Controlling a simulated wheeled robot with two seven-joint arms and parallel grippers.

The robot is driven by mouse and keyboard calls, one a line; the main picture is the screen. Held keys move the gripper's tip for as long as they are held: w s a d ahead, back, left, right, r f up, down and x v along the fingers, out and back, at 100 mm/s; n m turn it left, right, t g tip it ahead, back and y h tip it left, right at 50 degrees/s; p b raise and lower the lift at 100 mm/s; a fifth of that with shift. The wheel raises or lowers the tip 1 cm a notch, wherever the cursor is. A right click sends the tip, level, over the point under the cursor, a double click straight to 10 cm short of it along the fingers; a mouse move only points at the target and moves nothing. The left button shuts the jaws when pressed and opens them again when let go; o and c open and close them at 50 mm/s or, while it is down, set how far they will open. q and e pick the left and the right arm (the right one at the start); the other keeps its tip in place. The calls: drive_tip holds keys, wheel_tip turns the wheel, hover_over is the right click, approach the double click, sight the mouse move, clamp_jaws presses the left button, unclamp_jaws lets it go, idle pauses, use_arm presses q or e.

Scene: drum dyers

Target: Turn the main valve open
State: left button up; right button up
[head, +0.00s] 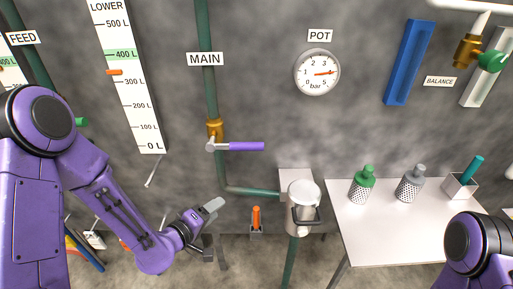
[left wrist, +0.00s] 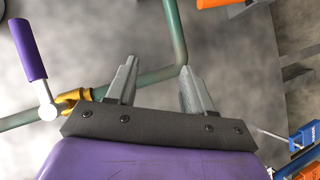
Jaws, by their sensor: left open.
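The main valve (head: 215,130) is a brass body on the green vertical pipe under the MAIN sign (head: 205,59). Its purple lever handle (head: 246,146) points right, across the pipe. My left gripper (head: 216,233) is open and empty, below the valve and apart from it. In the left wrist view, the open fingers (left wrist: 157,68) show with nothing between them. There the purple handle (left wrist: 27,50) and the brass valve (left wrist: 75,97) lie to the left of the fingers. My right gripper is out of view; only part of my right arm shows at lower right.
The green pipe (head: 252,191) bends right to a white vessel (head: 303,195). An orange-handled item (head: 256,217) sits near the wall below the pipe. A white table (head: 385,222) with shakers stands right. A pot gauge (head: 317,73) hangs above. The wall around the purple handle is clear.

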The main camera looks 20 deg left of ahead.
sight(245, 149)
use_arm(q)
wheel_tip(245, 149, up, 15)
drive_tip(key=w+d+t+h, duration=0.2)
drive_tip(key=t+h, duration=0.1)
drive_tip(key=h, duration=0.3)
drive_tip(key=shift+m, duration=0.3)
drive_tip(key=p+x, duration=0.2)
drive_tip(key=x, duration=0.7)
drive_tip(key=shift+w+d, duration=0.25)
drive_tip(key=shift+d, duration=0.05)
drive_tip(key=shift+w+d+f+p, duration=0.1)
drive_tip(key=shift+w+d+p, duration=0.15)
drive_tip(key=shift+w, duration=0.2)
clamp_jaws()
